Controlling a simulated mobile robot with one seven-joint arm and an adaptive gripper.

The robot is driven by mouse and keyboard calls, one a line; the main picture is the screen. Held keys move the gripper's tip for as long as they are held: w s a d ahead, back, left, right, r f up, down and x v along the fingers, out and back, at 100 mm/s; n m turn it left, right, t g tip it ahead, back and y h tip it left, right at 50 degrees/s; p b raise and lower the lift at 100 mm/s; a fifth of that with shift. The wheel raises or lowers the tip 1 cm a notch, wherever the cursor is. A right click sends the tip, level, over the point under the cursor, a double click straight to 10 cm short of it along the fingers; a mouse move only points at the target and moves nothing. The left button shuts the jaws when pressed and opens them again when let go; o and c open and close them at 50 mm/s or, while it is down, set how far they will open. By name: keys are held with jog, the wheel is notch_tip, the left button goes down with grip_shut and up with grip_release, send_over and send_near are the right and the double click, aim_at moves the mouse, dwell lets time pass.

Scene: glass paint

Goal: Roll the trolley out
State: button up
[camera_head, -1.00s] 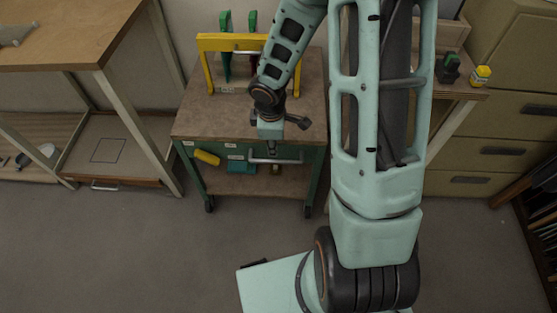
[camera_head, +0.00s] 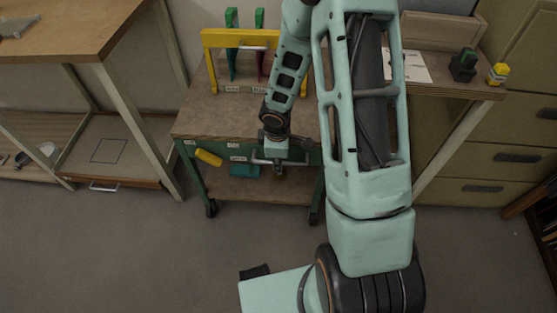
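The trolley (camera_head: 200,115) has a brown top, green legs and a brown lower shelf (camera_head: 240,191), with dark castors on the floor. It stands between the left bench and the right-hand bench. Its grey bar handle (camera_head: 262,161) runs along the front edge. My gripper (camera_head: 277,163) points down at the front edge, at or just above the handle. My arm covers the trolley's right side, and the fingers are too small and dark to tell whether they are open or touch the bar.
A yellow frame (camera_head: 208,42) with green and red upright pieces stands on the trolley top. A wooden bench (camera_head: 90,25) is close on the left; a bench (camera_head: 470,90) and drawer cabinet (camera_head: 500,165) are on the right. The grey floor (camera_head: 120,245) in front is clear.

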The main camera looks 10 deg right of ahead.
grip_shut()
dwell(0.4)
